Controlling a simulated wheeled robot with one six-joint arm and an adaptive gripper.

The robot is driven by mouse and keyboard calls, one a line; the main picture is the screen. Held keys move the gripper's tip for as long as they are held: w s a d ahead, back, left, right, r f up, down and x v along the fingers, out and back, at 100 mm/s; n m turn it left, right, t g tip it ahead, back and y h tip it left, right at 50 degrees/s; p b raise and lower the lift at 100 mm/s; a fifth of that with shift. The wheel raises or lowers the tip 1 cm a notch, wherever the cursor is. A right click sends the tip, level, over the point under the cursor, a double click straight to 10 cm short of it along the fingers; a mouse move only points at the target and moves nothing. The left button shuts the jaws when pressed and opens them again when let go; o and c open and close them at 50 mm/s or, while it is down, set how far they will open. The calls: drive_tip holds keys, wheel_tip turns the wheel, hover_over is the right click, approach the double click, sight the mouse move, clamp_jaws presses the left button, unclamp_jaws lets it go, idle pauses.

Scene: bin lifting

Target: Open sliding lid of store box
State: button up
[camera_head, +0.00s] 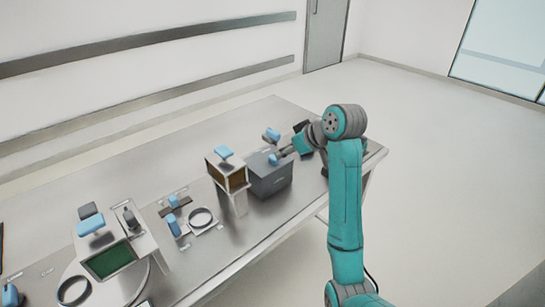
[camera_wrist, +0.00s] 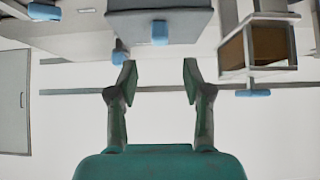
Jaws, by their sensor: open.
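The store box appears to be the dark grey box (camera_head: 272,184) on the bench, right of the small open-fronted unit. A small blue handle (camera_head: 274,159) shows at its top. My gripper (camera_head: 288,151) is at the top of the box, close to this handle; contact cannot be told. In the wrist view, which looks upside down, the fingers of my gripper (camera_wrist: 158,72) are spread with nothing between them. The grey box (camera_wrist: 185,22) and its blue handle (camera_wrist: 160,32) lie beyond the fingertips. Whether the lid has slid cannot be told.
A white unit with a brown inside (camera_head: 228,176) and a blue handle on top stands just left of the box. Another blue-handled piece (camera_head: 271,135) is behind it. Rings and blue-handled fixtures (camera_head: 188,216) lie farther left on the steel bench (camera_head: 130,180). The bench's back strip is clear.

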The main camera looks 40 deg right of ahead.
sight(274, 157)
drive_tip(key=x, duration=0.8)
drive_tip(key=shift+w+f, duration=0.25)
clamp_jaws()
